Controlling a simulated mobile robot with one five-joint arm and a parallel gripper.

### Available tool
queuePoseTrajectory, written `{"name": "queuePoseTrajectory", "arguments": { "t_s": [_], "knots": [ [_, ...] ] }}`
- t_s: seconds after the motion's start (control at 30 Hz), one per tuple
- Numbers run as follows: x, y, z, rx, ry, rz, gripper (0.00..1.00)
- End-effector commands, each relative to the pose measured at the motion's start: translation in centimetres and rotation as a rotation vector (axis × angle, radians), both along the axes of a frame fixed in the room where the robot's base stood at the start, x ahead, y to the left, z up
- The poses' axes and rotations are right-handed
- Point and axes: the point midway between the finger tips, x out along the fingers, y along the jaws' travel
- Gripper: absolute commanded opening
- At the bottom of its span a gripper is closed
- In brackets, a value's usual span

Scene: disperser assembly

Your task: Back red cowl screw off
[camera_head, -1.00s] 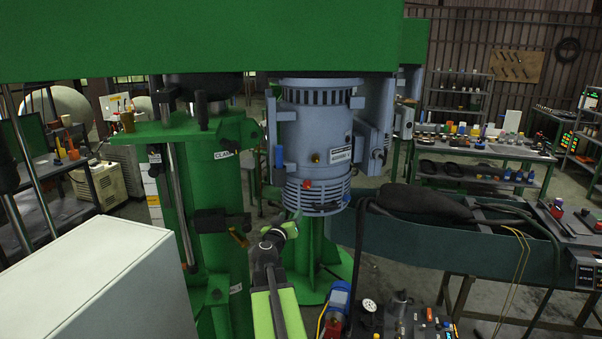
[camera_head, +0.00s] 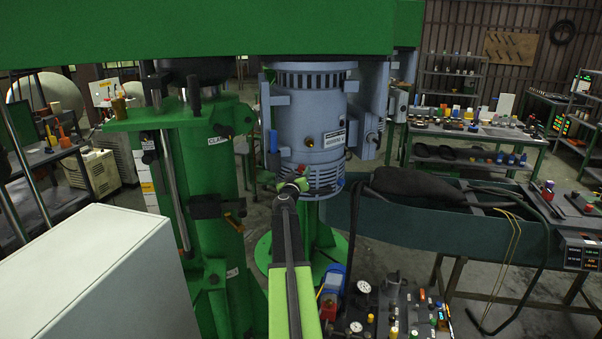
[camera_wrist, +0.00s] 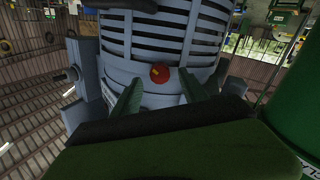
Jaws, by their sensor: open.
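The red cowl screw (camera_wrist: 160,72) is a round red head on the grey-blue cowl band of the motor (camera_wrist: 120,70), with dark vent slots beyond it in the wrist view. My gripper (camera_wrist: 160,76) is open, its two green fingers on either side of the screw in that picture, with gaps between them and it. I cannot tell whether the fingertips have come level with the head. In the head view my gripper (camera_head: 297,184) is in front of the lower cowl of the motor (camera_head: 312,115), and the screw is mostly hidden behind it.
A green column (camera_head: 215,165) with clamp parts stands close to the left. A white box (camera_head: 95,280) fills the lower left. A green beam (camera_head: 200,35) spans above. A dark green trough (camera_head: 400,210) lies to the right. A cluttered bench (camera_head: 395,310) is at lower right.

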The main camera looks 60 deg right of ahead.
Motion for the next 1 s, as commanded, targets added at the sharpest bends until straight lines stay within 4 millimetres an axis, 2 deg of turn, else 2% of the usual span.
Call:
{"name": "queuePoseTrajectory", "arguments": {
  "t_s": [0.03, 0.13, 0.47, 0.87, 1.0],
  "knots": [
    [0.4, -1.0, 0.0, 0.000, 0.000, -0.001, 0.51],
    [0.7, -2.0, 0.0, 0.001, 0.000, -0.001, 0.51],
    [0.7, -2.3, 0.0, 0.001, 0.000, -0.001, 0.51],
    [0.7, -2.4, 0.0, 0.000, 0.000, -0.003, 0.02],
    [0.5, -2.1, 0.0, 0.000, 0.000, -0.004, 0.00]
  ]
}}
